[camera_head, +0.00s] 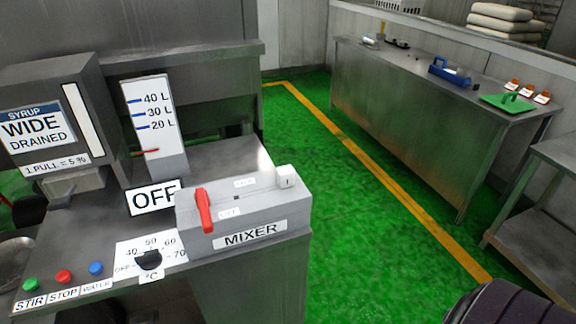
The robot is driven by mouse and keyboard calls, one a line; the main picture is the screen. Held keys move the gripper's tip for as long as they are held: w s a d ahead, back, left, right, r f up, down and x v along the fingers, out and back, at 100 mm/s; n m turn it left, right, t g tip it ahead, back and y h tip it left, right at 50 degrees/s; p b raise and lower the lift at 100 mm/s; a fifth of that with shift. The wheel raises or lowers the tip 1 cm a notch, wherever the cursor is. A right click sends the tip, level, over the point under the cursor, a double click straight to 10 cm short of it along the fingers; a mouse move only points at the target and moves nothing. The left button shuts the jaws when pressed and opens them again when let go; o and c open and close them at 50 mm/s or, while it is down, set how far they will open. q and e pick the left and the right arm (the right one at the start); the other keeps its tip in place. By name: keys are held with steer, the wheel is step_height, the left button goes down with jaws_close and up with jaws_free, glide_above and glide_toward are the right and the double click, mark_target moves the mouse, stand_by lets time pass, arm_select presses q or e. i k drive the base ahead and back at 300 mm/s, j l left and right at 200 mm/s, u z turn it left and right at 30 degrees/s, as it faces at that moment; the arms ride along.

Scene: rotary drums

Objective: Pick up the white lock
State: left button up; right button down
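A small white block (287,176) with a dark mark sits on the right end of the grey MIXER box (250,217); I cannot tell whether it is the white lock. A red lever (204,210) stands at the left end of that box, beside the OFF sign. On the far steel table, several small orange-and-white items (513,85) stand near its right end, too small to identify surely. No clear white padlock shows. Neither of my grippers is in view.
A blue carrier (450,74) and a green tray (508,102) are on the far steel table (400,72). Green floor (345,235) with a yellow line lies open between the mixer console and that table. A steel bench (550,152) stands at the right edge.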

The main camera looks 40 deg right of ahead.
mark_target(286, 175)
steer(key=z, duration=1.05)
